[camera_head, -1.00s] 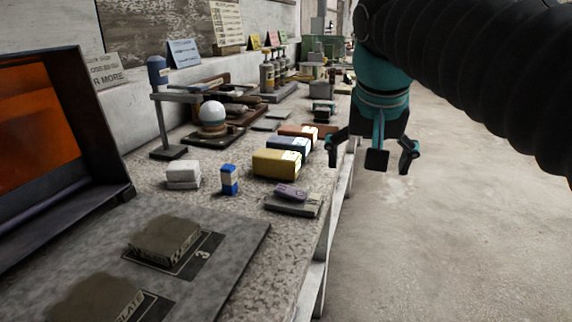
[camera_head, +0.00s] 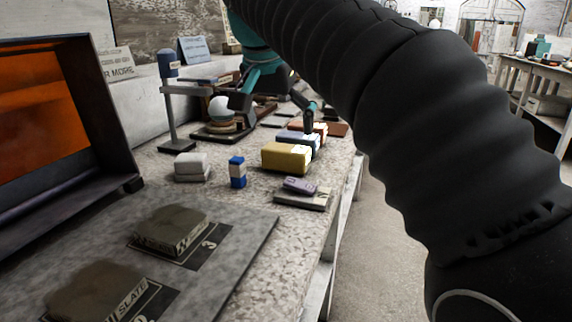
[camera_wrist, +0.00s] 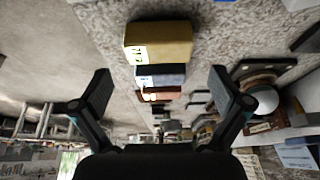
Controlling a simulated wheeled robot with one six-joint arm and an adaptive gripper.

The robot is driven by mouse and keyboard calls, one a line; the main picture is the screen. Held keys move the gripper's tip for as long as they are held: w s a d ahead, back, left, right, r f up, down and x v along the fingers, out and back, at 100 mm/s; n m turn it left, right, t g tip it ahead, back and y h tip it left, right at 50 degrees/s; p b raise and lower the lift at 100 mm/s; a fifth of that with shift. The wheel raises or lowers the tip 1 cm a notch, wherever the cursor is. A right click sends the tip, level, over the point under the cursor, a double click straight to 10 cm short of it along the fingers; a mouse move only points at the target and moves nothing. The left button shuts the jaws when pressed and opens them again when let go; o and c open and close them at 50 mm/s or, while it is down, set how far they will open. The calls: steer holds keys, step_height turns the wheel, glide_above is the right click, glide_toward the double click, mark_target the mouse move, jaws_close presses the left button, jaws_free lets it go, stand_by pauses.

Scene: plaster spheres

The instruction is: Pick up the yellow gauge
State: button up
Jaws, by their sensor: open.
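A yellow block-shaped gauge (camera_head: 286,157) with a white label lies on the speckled bench top. It also shows in the wrist view (camera_wrist: 158,45), near the top centre, with its label to the left. My gripper (camera_head: 274,106) is open over the bench, beyond the yellow gauge in the head view. In the wrist view my gripper (camera_wrist: 160,76) has its two fingers wide apart, with nothing held between them. The arm hides part of the gripper in the head view.
A blue block (camera_wrist: 160,75) and an orange-brown block (camera_wrist: 158,95) stand in a row with the yellow one. A white sphere (camera_head: 220,108) on a stand is to the left.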

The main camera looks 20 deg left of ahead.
mark_target(286, 147)
steer(key=shift+b+x, duration=0.8)
steer(key=shift+x, duration=3.15)
steer(key=shift+w, duration=0.1)
steer(key=shift+r, duration=0.1)
steer(key=c, duration=1.1)
steer(key=shift+o, duration=0.2)
steer(key=shift+r, duration=0.55)
steer(key=r, duration=0.1)
steer(key=r+p, duration=0.1)
steer(key=d+r, duration=0.1)
steer(key=shift+w+r+p, duration=0.3)
steer(key=shift+r+p, duration=0.05)
steer(key=shift+r, duration=0.05)
steer(key=w+d+r+p, duration=0.2)
steer(key=w+d+r, duration=0.2)
steer(key=d, duration=0.5)
step_height(286, 147, up, 2)
steer(key=shift+w+d+r, duration=0.1)
steer(key=shift+w+d, duration=0.2)
steer(key=shift+w, duration=0.05)
